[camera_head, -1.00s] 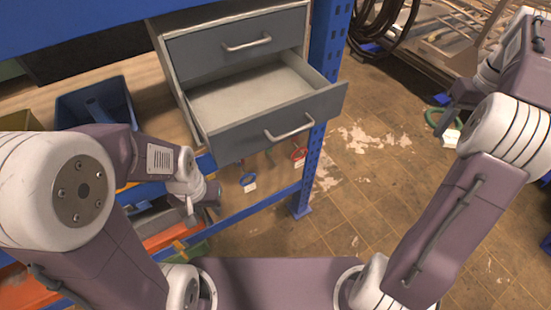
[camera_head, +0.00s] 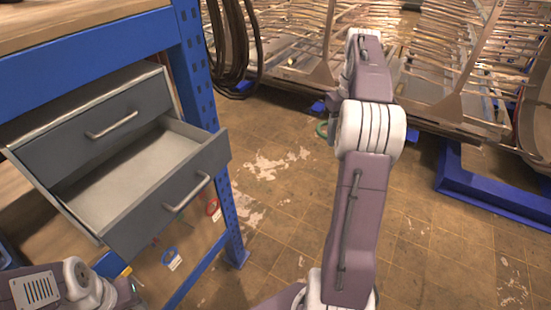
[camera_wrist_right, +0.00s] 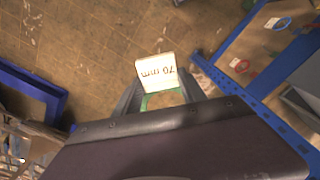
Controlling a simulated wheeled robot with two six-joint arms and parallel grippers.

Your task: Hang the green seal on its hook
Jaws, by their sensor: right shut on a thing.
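The green seal (camera_wrist_right: 163,99) is a ring with a white tag reading "70 mm" (camera_wrist_right: 157,72). My right gripper (camera_wrist_right: 160,94) is shut on it in the right wrist view, with the tag standing out past the fingers. In the head view a bit of the green seal (camera_head: 321,129) shows beside my right arm, over the floor; my arm hides most of that gripper. A blue seal (camera_head: 169,257) and a red seal (camera_head: 212,206), both tagged, hang under the workbench. I cannot make out an empty hook. My left gripper (camera_head: 128,290) is low at the left, its fingers unclear.
A grey cabinet's lower drawer (camera_head: 198,178) stands open, above the hanging seals. A blue perforated post (camera_head: 205,95) stands at the bench corner. Dark hoses (camera_head: 237,50) and metal racks (camera_head: 460,60) are at the back. The floor (camera_head: 270,200) between is clear.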

